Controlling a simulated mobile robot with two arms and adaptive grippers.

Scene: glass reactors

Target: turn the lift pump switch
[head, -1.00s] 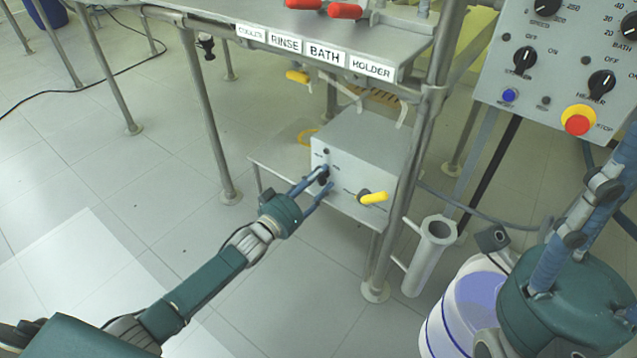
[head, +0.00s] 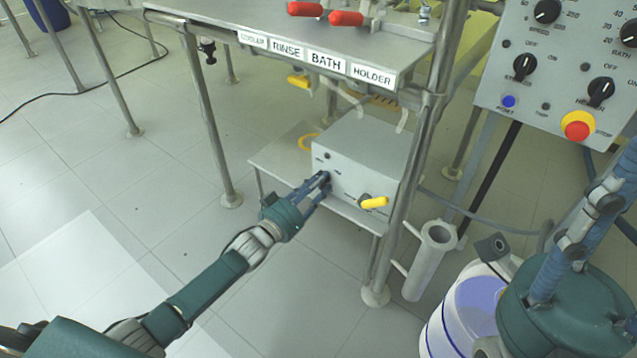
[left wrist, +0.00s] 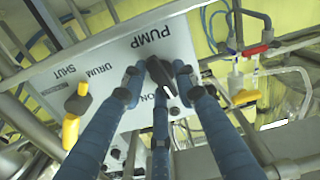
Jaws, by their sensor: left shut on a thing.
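The lift pump switch is a black knob (left wrist: 160,73) on the face of a light grey box (head: 365,150), beside the printed word PUMP in the left wrist view. In the head view the fingers mostly hide the knob. My left gripper (head: 322,180) is shut on the knob; in the left wrist view its blue fingers (left wrist: 158,82) close around it from several sides. My right gripper, teal with blue fingers (head: 575,235), is at the right edge; its fingertips are not clearly shown.
A yellow valve handle (head: 374,202) sticks out of the same box, right of the switch. The box stands on a low shelf (head: 280,160) under a steel table. A table leg (head: 398,200) rises close on the right. A control panel (head: 560,65) is at upper right.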

